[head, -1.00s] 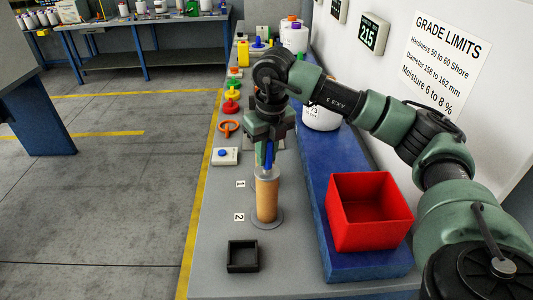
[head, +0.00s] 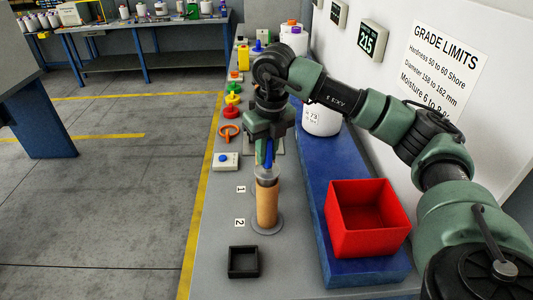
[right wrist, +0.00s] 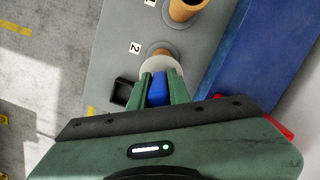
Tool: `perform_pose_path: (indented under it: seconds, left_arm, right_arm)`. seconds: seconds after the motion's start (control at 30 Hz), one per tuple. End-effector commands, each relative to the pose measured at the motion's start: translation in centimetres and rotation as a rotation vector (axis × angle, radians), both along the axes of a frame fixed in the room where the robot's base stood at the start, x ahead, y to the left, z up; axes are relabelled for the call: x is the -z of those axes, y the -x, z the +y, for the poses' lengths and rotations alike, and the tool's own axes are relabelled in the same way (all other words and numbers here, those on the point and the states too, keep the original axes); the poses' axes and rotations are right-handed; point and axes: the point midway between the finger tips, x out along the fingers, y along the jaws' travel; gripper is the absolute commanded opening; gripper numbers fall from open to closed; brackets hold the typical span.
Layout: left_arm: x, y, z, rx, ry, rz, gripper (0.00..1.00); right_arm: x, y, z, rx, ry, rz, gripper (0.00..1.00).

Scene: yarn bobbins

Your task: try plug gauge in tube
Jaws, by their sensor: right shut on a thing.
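A tan tube (head: 267,207) stands upright on a round base beside the 2 marker in the head view. My right gripper (head: 266,160) points down above it and is shut on the blue handle of the plug gauge (head: 267,173). The gauge's pale grey lower part is at the tube's top; I cannot tell whether any of it is inside. In the right wrist view the blue handle (right wrist: 158,88) sits between my fingers, with a pale round part and the tube's tan edge beyond. A second hollow tube (right wrist: 186,9) stands by the 1 marker. My left gripper is out of view.
A black square holder (head: 243,261) lies in front of the tube. A red bin (head: 368,234) stands on the blue strip (head: 340,268) at right, with a white bobbin (head: 322,119) behind. A blue-button box (head: 226,161) is left. The wall rises at right.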

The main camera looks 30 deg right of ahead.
Motion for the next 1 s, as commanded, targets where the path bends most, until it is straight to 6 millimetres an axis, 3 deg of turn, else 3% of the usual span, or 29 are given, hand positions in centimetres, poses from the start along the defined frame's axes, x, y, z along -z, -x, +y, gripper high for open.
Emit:
perform_pose_path:
  seconds: [1.0]
  left_arm:
    - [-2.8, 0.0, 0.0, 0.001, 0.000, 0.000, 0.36]
  right_arm:
    - [-4.3, 0.0, 0.0, 0.000, 0.000, -0.002, 0.00]
